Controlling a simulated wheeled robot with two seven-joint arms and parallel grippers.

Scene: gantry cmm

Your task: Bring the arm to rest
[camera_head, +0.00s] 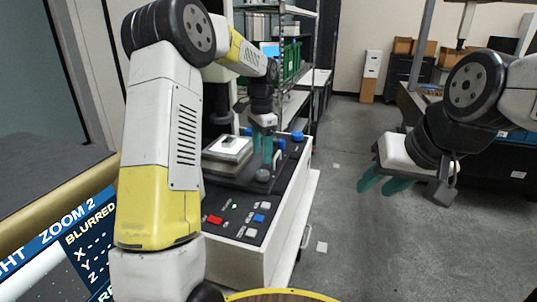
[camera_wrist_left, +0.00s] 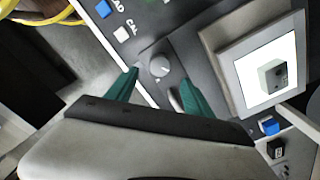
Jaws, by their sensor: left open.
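My left gripper (camera_head: 267,150) is over the control console (camera_head: 250,190) in the head view, its teal fingers pointing down. In the left wrist view my left gripper (camera_wrist_left: 156,78) is open, with its fingers apart. A round grey knob (camera_wrist_left: 160,65) shows between the fingertips; I cannot tell whether they touch it. The knob shows just below the fingers in the head view (camera_head: 263,175). My right gripper (camera_head: 384,184) hangs at the right over open floor, its teal fingers apart and nothing seen between them.
A shelf rack (camera_head: 315,60) stands behind. A display panel (camera_head: 75,250) is at the lower left. Grey floor (camera_head: 345,235) lies open between console and right side.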

